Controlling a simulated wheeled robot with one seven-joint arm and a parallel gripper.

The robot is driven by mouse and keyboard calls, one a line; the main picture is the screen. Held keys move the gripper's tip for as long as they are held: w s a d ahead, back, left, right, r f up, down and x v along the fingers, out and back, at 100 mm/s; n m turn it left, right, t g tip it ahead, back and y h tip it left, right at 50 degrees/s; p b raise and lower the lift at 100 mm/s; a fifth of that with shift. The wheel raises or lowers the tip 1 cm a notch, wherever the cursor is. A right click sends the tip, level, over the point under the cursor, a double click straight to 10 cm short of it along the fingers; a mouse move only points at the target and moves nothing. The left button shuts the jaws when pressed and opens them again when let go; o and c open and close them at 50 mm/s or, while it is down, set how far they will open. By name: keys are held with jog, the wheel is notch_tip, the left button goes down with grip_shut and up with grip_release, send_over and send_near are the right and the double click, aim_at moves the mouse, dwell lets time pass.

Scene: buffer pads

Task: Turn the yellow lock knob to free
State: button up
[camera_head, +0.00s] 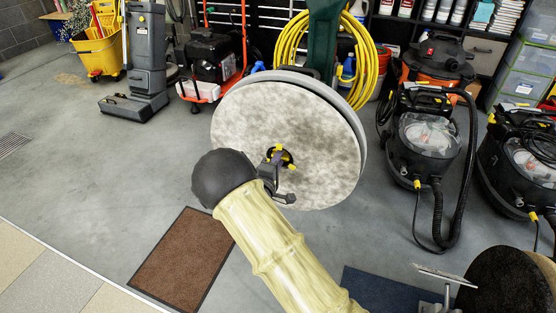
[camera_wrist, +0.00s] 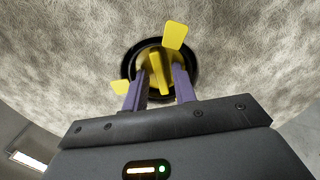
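The yellow lock knob (camera_wrist: 158,72) sits in a dark round recess at the centre of a large mottled off-white pad (camera_head: 255,120). In the wrist view, a yellow tab stands out at the upper right of the recess and another at the lower left. My gripper (camera_head: 277,158) reaches up to the pad's centre from below. The fingers and my wrist hide part of the knob in the head view.
The pad disc faces me on a green upright (camera_head: 322,40). Vacuum machines (camera_head: 425,140) stand at the right. A dark round pad (camera_head: 505,280) is at the lower right. A brown mat (camera_head: 185,260) lies on the floor.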

grip_shut()
jog(key=shift+r+p, duration=0.15)
jog(key=shift+p, duration=0.2)
jog(key=n+p, duration=0.7)
dwell(0.3)
